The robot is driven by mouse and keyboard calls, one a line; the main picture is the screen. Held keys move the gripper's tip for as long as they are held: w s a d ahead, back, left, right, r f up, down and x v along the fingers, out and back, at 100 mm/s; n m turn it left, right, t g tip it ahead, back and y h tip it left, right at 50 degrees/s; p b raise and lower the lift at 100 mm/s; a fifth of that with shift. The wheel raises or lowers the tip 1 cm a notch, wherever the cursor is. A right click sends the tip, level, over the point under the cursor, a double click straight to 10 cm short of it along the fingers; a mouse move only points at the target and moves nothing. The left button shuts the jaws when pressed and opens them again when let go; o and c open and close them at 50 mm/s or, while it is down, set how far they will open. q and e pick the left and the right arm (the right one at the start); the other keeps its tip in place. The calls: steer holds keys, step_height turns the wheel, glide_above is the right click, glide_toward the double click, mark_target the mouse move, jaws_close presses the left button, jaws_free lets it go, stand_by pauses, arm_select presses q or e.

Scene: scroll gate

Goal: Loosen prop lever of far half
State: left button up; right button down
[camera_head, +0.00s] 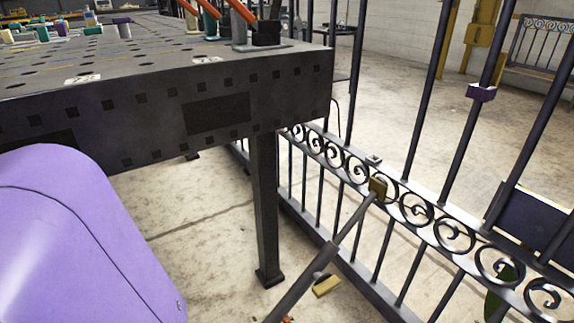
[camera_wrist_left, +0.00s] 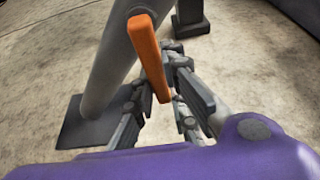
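A grey prop (camera_head: 322,262) leans from a brass-coloured block (camera_head: 378,187) on the scrolled gate rail down to the bottom edge of the head view. In the left wrist view, the prop's thick grey tube (camera_wrist_left: 122,58) rises from a dark foot plate (camera_wrist_left: 82,128) on the floor. An orange lever (camera_wrist_left: 149,55) sticks out from this tube. My left gripper (camera_wrist_left: 163,112) is open, with its fingers on either side of the lever's free end. I cannot tell whether either finger touches it. My left gripper is not seen in the head view. My right gripper is in neither view.
A dark perforated welding table (camera_head: 150,107) with a square leg (camera_head: 265,205) stands left of the gate (camera_head: 405,205). A small yellow block (camera_head: 326,286) lies near the prop. A dark block (camera_wrist_left: 192,18) stands beyond the tube. Concrete floor lies open past the gate.

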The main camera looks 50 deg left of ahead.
arm_select(q)
jaws_close()
steer(key=shift+w, duration=0.1)
steer(key=shift+w+d+r+n+t+b, duration=0.1)
steer(key=shift+w+r+n+t+b, duration=0.2)
steer(key=shift+w+n+t, duration=0.7)
steer(key=shift+w+d+r+n+t+b, duration=0.1)
steer(key=shift+w+r+n+t+b, duration=0.15)
steer(key=shift+w+n+t, duration=0.75)
steer(key=shift+s+n+g, duration=0.25)
steer(key=shift+n+g, duration=0.05)
steer(key=shift+n, duration=0.1)
steer(key=shift+o, duration=1.8)
jaws_free()
